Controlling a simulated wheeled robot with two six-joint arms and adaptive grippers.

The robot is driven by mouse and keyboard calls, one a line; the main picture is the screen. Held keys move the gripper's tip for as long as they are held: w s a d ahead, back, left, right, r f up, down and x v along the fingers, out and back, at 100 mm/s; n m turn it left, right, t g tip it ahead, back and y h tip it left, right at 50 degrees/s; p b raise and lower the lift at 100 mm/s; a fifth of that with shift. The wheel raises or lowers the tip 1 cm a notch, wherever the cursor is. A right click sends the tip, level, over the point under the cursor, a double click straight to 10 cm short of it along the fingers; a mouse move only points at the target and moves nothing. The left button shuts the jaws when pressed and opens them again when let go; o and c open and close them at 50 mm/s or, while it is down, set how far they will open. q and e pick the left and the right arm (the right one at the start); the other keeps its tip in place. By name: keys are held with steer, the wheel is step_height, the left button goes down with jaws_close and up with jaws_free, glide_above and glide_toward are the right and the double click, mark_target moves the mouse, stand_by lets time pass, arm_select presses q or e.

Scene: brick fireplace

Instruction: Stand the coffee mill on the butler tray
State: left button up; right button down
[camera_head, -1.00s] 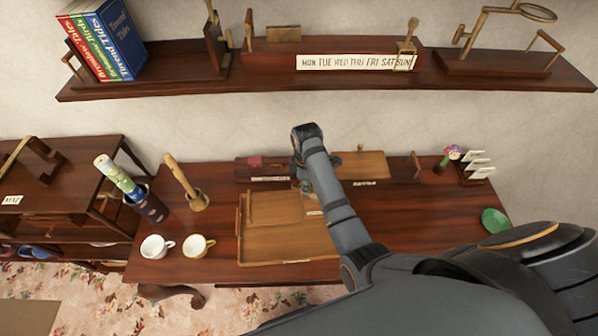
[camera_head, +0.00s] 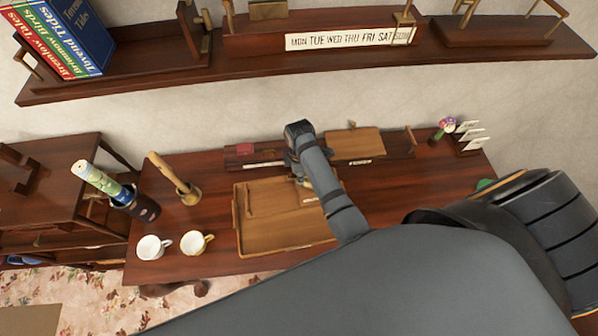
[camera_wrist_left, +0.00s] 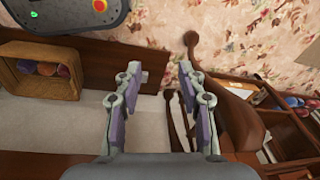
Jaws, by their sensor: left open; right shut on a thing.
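The butler tray (camera_head: 262,243) is a shallow wooden tray with a raised rim, lying on the dark desk in the head view. My right gripper (camera_head: 295,166) points down at the tray's back right part. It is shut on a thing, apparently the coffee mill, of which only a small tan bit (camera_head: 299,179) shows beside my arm. My wrist and forearm hide the rest, so I cannot tell whether it touches the tray. My left gripper (camera_wrist_left: 158,73) is open and empty in the left wrist view, away from the tray.
A wall shelf (camera_head: 270,67) hangs above.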

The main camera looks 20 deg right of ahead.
steer(key=c, duration=1.5)
jaws_free()
steer(key=shift+s, duration=0.1)
steer(key=shift+o, duration=0.7)
steer(key=shift+f, duration=0.1)
steer(key=shift+r, duration=0.3)
steer(key=r+b, duration=0.2)
steer(key=r, duration=0.7)
steer(key=shift+w+r+b, duration=0.1)
steer(key=shift+w+b, duration=0.1)
steer(key=shift+b, duration=0.15)
arm_select(q)
steer(key=s, duration=0.1)
steer(key=s+p, duration=0.2)
steer(key=shift+s+d+f, duration=0.15)
steer(key=shift+s+f, duration=0.15)
arm_select(e)
step_height(320, 180, up, 3)
steer(key=shift+f, duration=0.15)
arm_select(q)
steer(key=shift+w, duration=0.1)
arm_select(e)
steer(key=shift+f, duration=0.1)
